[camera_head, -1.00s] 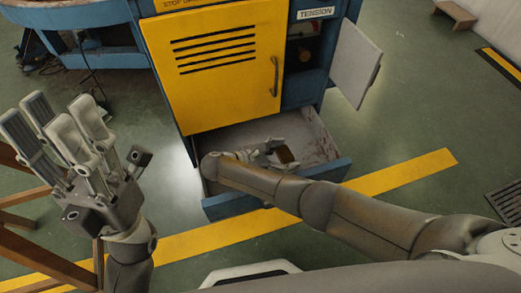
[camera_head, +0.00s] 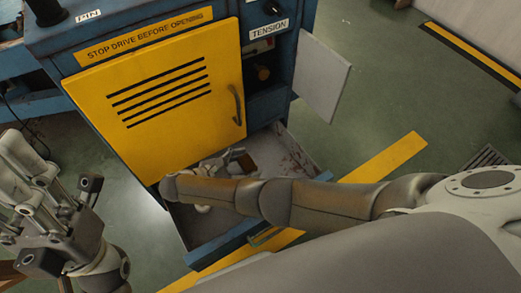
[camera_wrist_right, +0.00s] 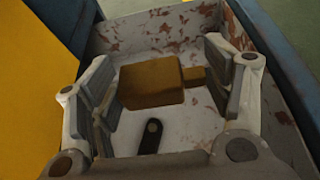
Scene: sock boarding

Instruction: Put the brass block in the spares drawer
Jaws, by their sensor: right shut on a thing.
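The brass block (camera_wrist_right: 150,84) is a brown-gold box with a smaller stepped part on its right side. My right gripper (camera_head: 238,160) is shut on it, with a finger on each side in the right wrist view (camera_wrist_right: 160,88). Block and gripper are over the open spares drawer (camera_head: 215,248), low at the cabinet's foot. In the head view my forearm hides part of the drawer and most of the gripper. Whether the block touches the drawer floor is not clear. My left gripper (camera_head: 30,170) is at the left edge, away from the drawer, partly cut off and holding nothing visible.
A dark oblong piece (camera_wrist_right: 152,136) lies on the drawer's pale, rust-spotted floor. The yellow cabinet door (camera_head: 165,120) is shut above the drawer. A grey door (camera_head: 321,77) stands open to the right. The floor right of the drawer is clear.

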